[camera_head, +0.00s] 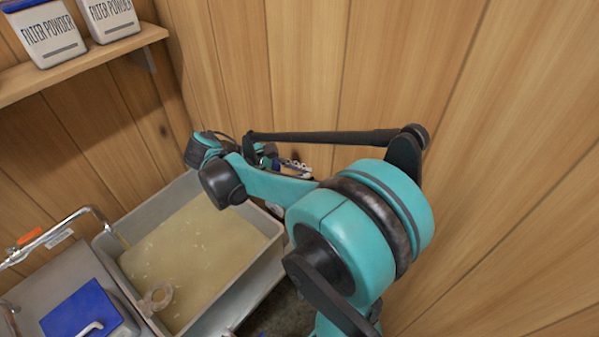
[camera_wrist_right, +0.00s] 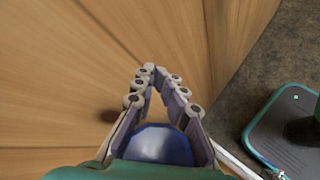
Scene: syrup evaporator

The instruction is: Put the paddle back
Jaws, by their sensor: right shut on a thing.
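My right gripper (camera_head: 293,166) is at the end of the teal arm, close to the wood wall and beyond the right rim of the grey tub in the head view. In the right wrist view my right gripper (camera_wrist_right: 160,84) has its two jointed fingers drawn together at the tips in a narrow V, with a blue rounded pad between their bases. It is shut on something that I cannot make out. I cannot identify the paddle in either view; my arm hides much around the gripper. My left gripper is not in view.
A metal spout (camera_head: 62,233) and a blue panel (camera_head: 80,312) are at the left. A wooden shelf (camera_head: 85,62) carries filter powder containers (camera_head: 48,36). Wood walls stand close to my arm.

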